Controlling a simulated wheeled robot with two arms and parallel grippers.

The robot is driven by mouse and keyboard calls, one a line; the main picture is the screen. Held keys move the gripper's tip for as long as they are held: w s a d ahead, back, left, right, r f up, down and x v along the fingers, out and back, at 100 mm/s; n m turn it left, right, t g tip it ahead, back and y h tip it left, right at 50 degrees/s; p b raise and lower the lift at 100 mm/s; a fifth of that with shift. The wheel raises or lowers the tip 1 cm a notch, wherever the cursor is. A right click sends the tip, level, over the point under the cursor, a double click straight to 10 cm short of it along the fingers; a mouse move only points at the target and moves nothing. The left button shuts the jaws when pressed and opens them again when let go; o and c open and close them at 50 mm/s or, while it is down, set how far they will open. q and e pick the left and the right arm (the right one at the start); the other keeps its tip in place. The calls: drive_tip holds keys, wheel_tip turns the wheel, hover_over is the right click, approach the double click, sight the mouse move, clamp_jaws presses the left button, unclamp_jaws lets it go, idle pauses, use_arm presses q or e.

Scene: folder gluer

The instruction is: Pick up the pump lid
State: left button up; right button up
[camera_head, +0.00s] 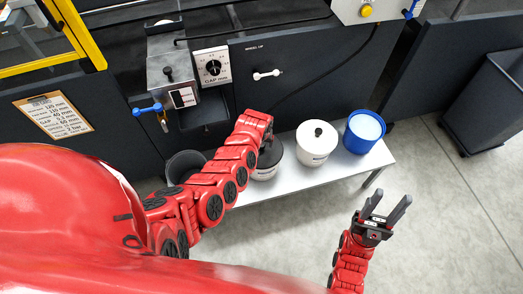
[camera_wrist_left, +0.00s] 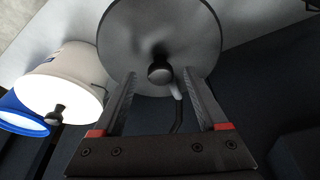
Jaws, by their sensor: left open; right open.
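The dark grey round lid (camera_wrist_left: 160,25), which looks like the pump lid, fills the upper middle of the left wrist view. It has a black knob (camera_wrist_left: 160,72) and a thin bent tube beside it. In the head view the lid sits on a white pot (camera_head: 266,173), partly hidden by my left arm. My left gripper (camera_wrist_left: 158,82) is open, with its fingers on either side of the knob; I cannot tell whether they touch it. My right gripper (camera_head: 388,203) is open and empty above the floor at the right.
A white bucket (camera_head: 316,150) with a black-knobbed white lid and a blue bucket (camera_head: 362,135) stand right of the pot on a pale bench (camera_head: 345,172). A dark bucket (camera_head: 184,165) stands left, partly behind my arm. The machine's dark panel rises behind.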

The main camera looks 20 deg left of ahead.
sight(262, 155)
use_arm(q)
drive_tip(key=shift+b+x, duration=0.6)
drive_tip(key=shift+x, duration=0.85)
drive_tip(key=shift+c, duration=0.3)
clamp_jaws()
